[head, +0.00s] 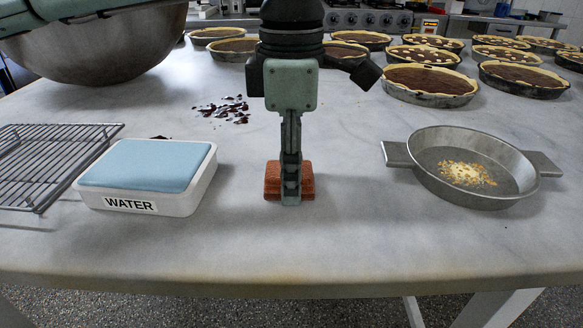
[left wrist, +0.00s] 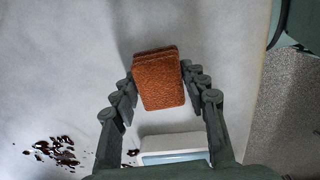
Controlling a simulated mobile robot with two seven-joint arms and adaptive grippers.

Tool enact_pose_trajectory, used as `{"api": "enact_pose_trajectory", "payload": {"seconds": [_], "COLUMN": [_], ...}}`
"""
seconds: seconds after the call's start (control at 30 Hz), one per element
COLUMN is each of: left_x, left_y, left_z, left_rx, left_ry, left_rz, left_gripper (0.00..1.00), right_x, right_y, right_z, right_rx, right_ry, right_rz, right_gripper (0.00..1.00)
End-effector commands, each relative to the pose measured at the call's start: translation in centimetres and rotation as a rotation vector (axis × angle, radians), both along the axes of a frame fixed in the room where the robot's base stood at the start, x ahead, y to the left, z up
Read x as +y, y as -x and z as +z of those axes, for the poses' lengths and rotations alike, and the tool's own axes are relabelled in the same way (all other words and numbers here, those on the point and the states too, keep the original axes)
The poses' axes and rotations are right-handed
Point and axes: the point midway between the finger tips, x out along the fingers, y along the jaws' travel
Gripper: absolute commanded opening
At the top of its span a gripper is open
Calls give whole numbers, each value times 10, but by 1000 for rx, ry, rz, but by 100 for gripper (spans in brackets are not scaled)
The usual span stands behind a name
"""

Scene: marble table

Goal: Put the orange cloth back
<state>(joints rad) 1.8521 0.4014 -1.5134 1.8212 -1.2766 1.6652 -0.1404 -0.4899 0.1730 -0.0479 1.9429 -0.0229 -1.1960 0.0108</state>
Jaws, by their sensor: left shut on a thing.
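The orange cloth (head: 272,181) is a folded, thick reddish-brown block on the marble table (head: 330,245), near its front middle. My left gripper (head: 290,196) points straight down and is shut on it. In the left wrist view the cloth (left wrist: 158,80) sits between the two fingers, one at each side. I cannot tell whether it touches the table or hangs just above it. The white tray labelled WATER (head: 129,204), with a flat light blue surface inside, stands to its left. My right gripper is not in view.
A wire rack (head: 42,160) lies at the left, below a large metal bowl (head: 95,52). Dark spilled bits (head: 224,110) lie behind the tray. A metal pan with crumbs (head: 470,196) stands at the right. Several tarts (head: 430,82) fill the back. The front middle is clear.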

Motion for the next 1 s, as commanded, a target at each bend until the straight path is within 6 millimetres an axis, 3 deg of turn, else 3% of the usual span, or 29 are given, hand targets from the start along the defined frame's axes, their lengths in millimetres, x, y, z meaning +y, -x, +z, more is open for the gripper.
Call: {"api": "enact_pose_trajectory", "payload": {"seconds": [0.23, 0.27, 0.4, 0.77, 0.87, 1.0], "left_x": [0, 0, 0, 0, 1, -1], "left_y": [0, 0, 0, 0, 0, -1], "left_z": [-4, -3, -3, -1, 1, 22], "left_rx": [0, 0, 0, 0, 0, -4], "left_ry": [0, 0, 0, 0, -2, 1], "left_rz": [0, 0, 0, 0, 1, 0], "left_gripper": [14, 46, 64, 64, 64, 64], "right_x": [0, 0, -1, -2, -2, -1], "right_y": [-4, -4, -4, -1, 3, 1], "right_z": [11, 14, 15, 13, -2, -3], "right_rx": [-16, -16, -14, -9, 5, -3], "right_ry": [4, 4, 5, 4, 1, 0], "right_rz": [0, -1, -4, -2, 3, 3], "right_gripper": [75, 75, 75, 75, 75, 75]}}
